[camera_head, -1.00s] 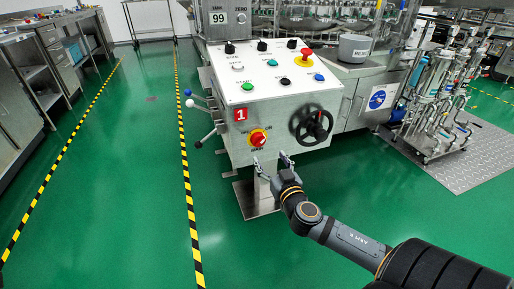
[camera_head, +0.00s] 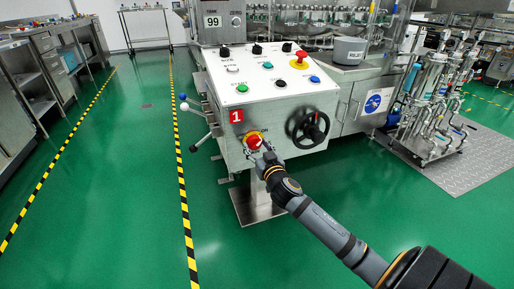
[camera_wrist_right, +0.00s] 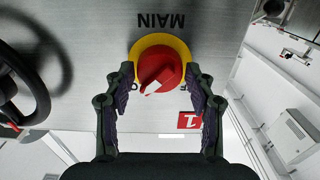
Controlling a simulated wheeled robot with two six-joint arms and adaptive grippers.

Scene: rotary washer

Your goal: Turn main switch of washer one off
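The main switch (camera_head: 254,141) is a red rotary knob on a yellow disc, low on the front of washer one (camera_head: 276,97), beside the red label 1. In the right wrist view the knob (camera_wrist_right: 160,72) shows upside down under the word MAIN, its white pointer slanted toward the lower left. My right gripper (camera_head: 261,153) is at the switch in the head view. In the wrist view its two fingers (camera_wrist_right: 160,88) stand apart, one on each side of the knob, with gaps between the pads and the red knob. My left gripper is not in view.
A black handwheel (camera_head: 307,127) sits right of the switch on the same panel. Levers with ball ends (camera_head: 195,119) stick out on the left side. A red emergency button (camera_head: 301,56) is on top. Green floor (camera_head: 110,190) is clear to the left.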

